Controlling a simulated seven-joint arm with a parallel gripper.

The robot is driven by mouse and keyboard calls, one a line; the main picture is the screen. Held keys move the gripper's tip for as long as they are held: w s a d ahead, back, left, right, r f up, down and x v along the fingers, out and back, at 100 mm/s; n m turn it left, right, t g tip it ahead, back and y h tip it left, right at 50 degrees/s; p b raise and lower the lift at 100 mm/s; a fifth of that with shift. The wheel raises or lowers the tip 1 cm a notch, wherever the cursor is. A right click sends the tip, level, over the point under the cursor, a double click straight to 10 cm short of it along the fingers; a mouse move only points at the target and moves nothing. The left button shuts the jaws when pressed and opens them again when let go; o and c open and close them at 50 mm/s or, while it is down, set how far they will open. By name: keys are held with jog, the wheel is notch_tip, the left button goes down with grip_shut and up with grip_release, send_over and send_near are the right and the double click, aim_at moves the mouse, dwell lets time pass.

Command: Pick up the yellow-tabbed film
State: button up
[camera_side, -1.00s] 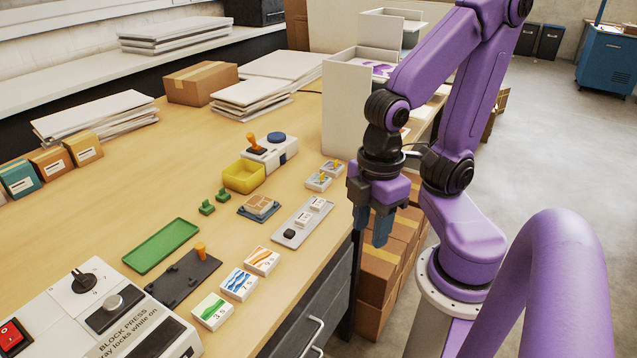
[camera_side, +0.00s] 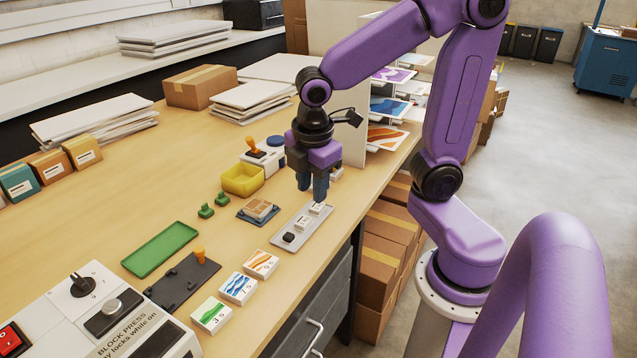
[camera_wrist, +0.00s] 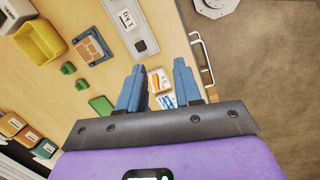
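I cannot make out a yellow tab on any film now. A small white piece (camera_side: 336,173) shows partly behind my gripper (camera_side: 312,192), where two white blocks with yellow marks stood a second ago. My gripper is over the table, fingers pointing down, close to the far end of a grey tray (camera_side: 305,233). In the wrist view my gripper (camera_wrist: 158,85) has its two blue fingers apart with nothing held between them. The tray (camera_wrist: 146,44) carries white labelled blocks (camera_side: 302,222) and a black piece (camera_side: 289,238).
A yellow bin (camera_side: 243,180), green pieces (camera_side: 206,210) and a dark blue pad with a tan block (camera_side: 258,209) lie left of the tray. Picture blocks (camera_side: 238,288) stand in front. A rack of prints (camera_side: 388,107) rises behind my gripper at the table's right edge.

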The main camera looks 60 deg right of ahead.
jog(key=w+d+r+n+g+h, duration=0.1)
jog(key=w+d+n+h, duration=0.1)
jog(key=w+d, duration=0.45)
jog(key=w+d+r+n+h, duration=0.1)
jog(key=w+d, duration=0.3)
jog(key=d, duration=0.5)
jog(key=shift+x, duration=8.45)
jog(key=shift+d+r, duration=0.1)
jog(key=shift+d, duration=0.1)
grip_shut()
